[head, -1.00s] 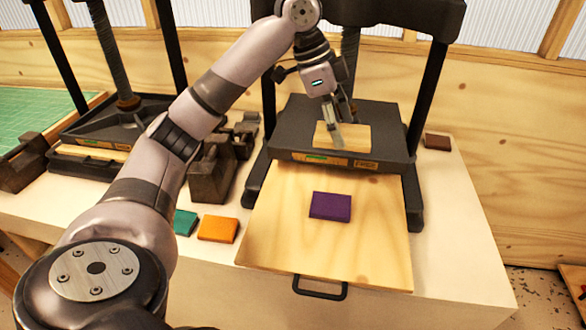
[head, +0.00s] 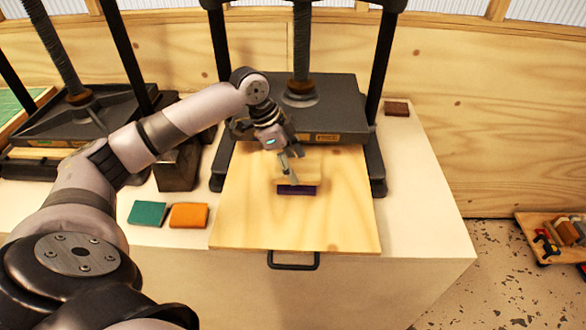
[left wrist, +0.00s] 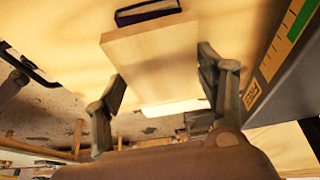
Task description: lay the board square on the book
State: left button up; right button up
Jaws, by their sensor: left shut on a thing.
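The small pale wooden board (head: 306,166) is held by my left gripper (head: 289,168), which is shut on it. The purple book (head: 298,190) lies on the press's pulled-out wooden bed (head: 340,220). In the head view the board covers most of the book, and only the book's near edge shows. In the left wrist view the board (left wrist: 155,55) sits between the fingers (left wrist: 162,92), and part of the book (left wrist: 147,12) shows past its far edge. I cannot tell whether board and book touch. My right gripper is not in view.
The press's dark platen (head: 335,100) stands just behind, with posts on both sides. A teal book (head: 147,213) and an orange book (head: 189,215) lie left of the bed. A brown block (head: 397,108) lies at the back right. A second press stands left.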

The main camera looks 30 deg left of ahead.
pick_arm(q)
notch_tip(320, 180, down, 3)
jog(key=shift+r, duration=0.15)
jog(key=o, duration=1.2)
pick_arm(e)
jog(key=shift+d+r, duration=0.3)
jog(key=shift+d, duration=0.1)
pick_arm(q)
jog(key=shift+a+r, duration=0.2)
jog(key=shift+r, duration=0.25)
jog(key=b+v, duration=0.1)
jog(key=v, duration=1)
jog(key=shift+s+r+b, duration=0.1)
jog(key=shift+b, duration=0.25)
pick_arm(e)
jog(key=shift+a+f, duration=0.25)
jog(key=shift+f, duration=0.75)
